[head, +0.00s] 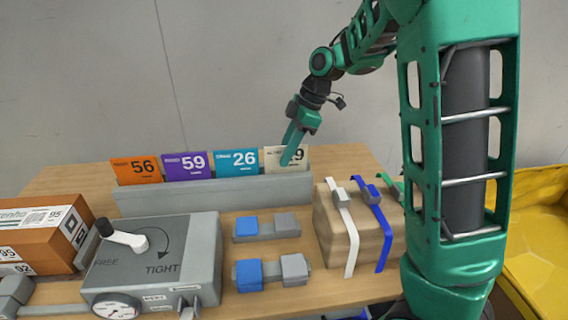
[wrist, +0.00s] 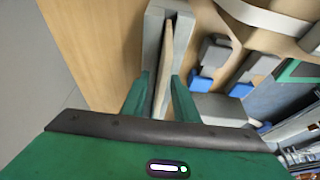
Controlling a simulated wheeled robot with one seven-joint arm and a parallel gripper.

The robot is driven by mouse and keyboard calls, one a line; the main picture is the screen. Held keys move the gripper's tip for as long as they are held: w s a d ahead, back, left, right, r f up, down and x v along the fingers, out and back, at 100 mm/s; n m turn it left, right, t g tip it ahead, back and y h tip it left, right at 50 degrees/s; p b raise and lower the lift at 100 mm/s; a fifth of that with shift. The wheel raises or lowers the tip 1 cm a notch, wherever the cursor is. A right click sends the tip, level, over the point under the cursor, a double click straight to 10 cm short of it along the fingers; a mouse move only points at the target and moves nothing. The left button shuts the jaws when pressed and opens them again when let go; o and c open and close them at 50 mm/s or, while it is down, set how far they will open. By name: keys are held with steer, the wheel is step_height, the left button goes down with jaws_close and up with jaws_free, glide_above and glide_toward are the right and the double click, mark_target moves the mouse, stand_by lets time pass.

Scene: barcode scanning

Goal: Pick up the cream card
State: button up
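The cream card (head: 271,158) stands upright at the right end of a grey rack (head: 215,195), and my finger hides part of its printed number. My gripper (head: 289,155) is at the card's top edge, pointing down. In the wrist view the cream card (wrist: 167,60) shows edge-on in the rack slot, between the two green fingers of my gripper (wrist: 160,90). The fingers are apart, with a gap visible beside the card, so the gripper looks open around it.
Orange (head: 137,170), purple (head: 187,166) and blue (head: 237,162) cards stand left of it in the rack. A grey device with a lever (head: 160,262) and an orange-brown box (head: 40,235) are in front left. A wooden block with straps (head: 335,228) is at right.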

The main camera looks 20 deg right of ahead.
steer(key=shift+a, duration=0.1)
jaws_close()
steer(key=shift+r, duration=0.15)
steer(key=shift+r, duration=0.2)
step_height(320, 180, up, 4)
steer(key=shift+f, duration=0.1)
steer(key=s+a+r, duration=0.5)
steer(key=s+r, duration=0.2)
steer(key=s, duration=0.3)
steer(key=shift+s+a, duration=0.15)
